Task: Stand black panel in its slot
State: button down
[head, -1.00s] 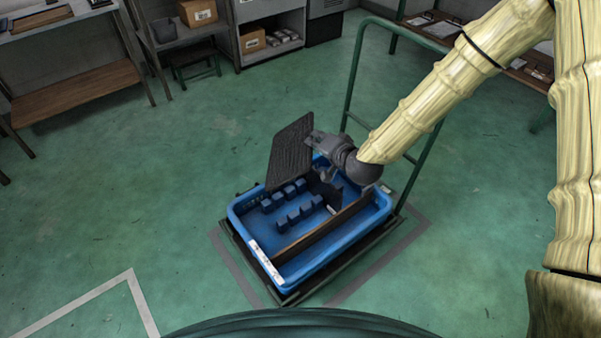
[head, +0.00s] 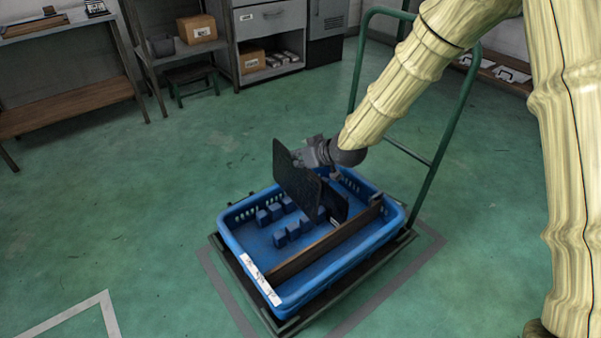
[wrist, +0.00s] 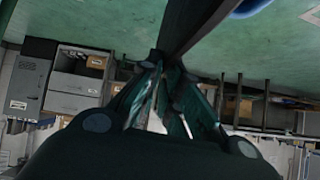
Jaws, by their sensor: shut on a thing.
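The black panel (head: 293,180) is held by my gripper (head: 307,157) at its upper right edge. It stands near upright, slightly tilted, above the blue tray (head: 232,248). Its lower edge hangs over the blue slot blocks (head: 279,238); I cannot tell whether it touches them. Another dark panel (head: 335,205) stands in the tray just behind and right of it. In the wrist view my gripper (wrist: 172,72) is closed on the panel, which shows as a dark edge (wrist: 188,25) running up the picture.
A brown divider board (head: 325,243) runs along the tray's right part. The tray sits on a cart with a green rail handle (head: 441,145) at the back right. Shelves with cardboard boxes (head: 197,27) stand far behind. The floor to the left is clear.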

aim_at(301, 172)
jog(key=shift+w+f+n+b, duration=0.2)
jog(key=shift+f+n+b, duration=0.2)
jog(key=shift+f+b, duration=0.2)
jog(key=shift+f, duration=0.1)
notch_tip(301, 172, down, 5)
jog(key=b, duration=0.4)
jog(key=shift+b, duration=0.35)
jog(key=shift+d+p, duration=0.15)
jog(key=shift+p, duration=0.35)
notch_tip(301, 172, down, 6)
jog(key=b, duration=0.1)
dwell(1.8)
jog(key=shift+f, duration=0.5)
jog(key=shift+f+b, duration=0.5)
jog(key=shift+f, duration=1.35)
